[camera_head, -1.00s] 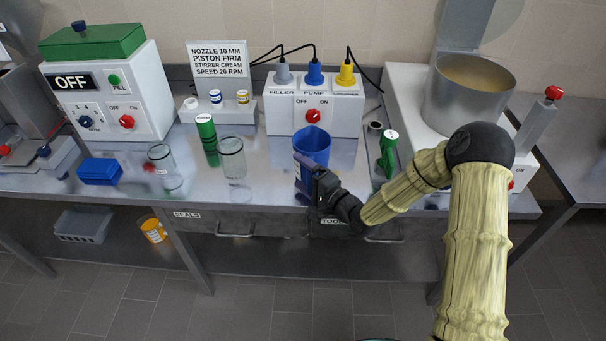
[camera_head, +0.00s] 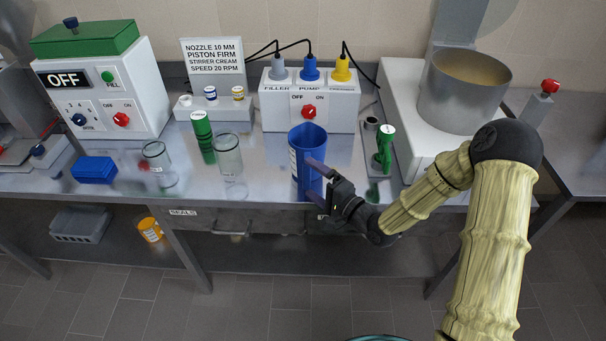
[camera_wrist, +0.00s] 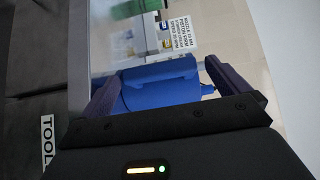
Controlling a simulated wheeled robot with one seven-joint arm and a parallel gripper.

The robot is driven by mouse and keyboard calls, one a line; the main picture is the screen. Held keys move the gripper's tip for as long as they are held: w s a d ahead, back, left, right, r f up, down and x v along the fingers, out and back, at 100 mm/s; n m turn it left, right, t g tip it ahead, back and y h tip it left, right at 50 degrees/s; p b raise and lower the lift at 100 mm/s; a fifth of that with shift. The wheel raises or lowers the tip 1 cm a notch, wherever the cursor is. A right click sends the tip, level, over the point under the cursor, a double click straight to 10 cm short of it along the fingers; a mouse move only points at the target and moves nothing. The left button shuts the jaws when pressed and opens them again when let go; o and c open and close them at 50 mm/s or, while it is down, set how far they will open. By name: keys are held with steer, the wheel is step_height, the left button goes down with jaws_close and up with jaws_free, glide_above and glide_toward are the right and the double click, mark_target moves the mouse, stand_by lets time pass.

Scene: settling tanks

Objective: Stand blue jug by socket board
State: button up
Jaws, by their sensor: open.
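The blue jug (camera_head: 305,150) stands upright near the front edge of the steel bench, in front of the socket board (camera_head: 310,105). The board is a white box with grey, blue and yellow plugs on top and a red switch on its front. My gripper (camera_head: 318,181) is open at the jug's front right side. In the wrist view the jug (camera_wrist: 160,85) shows between and beyond my two spread fingers (camera_wrist: 165,95). I cannot tell whether a finger touches it.
Two clear glasses (camera_head: 229,155) and a green cylinder (camera_head: 203,135) stand left of the jug. A green bottle-like item (camera_head: 384,150) stands to its right. A large steel pot (camera_head: 463,95) is farther right. Free bench lies between jug and board.

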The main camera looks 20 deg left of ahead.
steer(key=v, duration=0.6)
steer(key=shift+d, duration=0.2)
steer(key=shift+d, duration=0.1)
steer(key=shift+f, duration=0.1)
steer(key=s+d+f+n+g+h, duration=0.15)
steer(key=d+n+h, duration=0.35)
steer(key=d+h, duration=0.85)
steer(key=s+d+r+g+h, duration=0.2)
steer(key=s+d+r+g, duration=0.3)
steer(key=s+d, duration=0.3)
steer(key=s, duration=0.4)
steer(key=shift+d+r+n, duration=0.2)
steer(key=shift+d+n, duration=0.1)
steer(key=shift+n, duration=0.1)
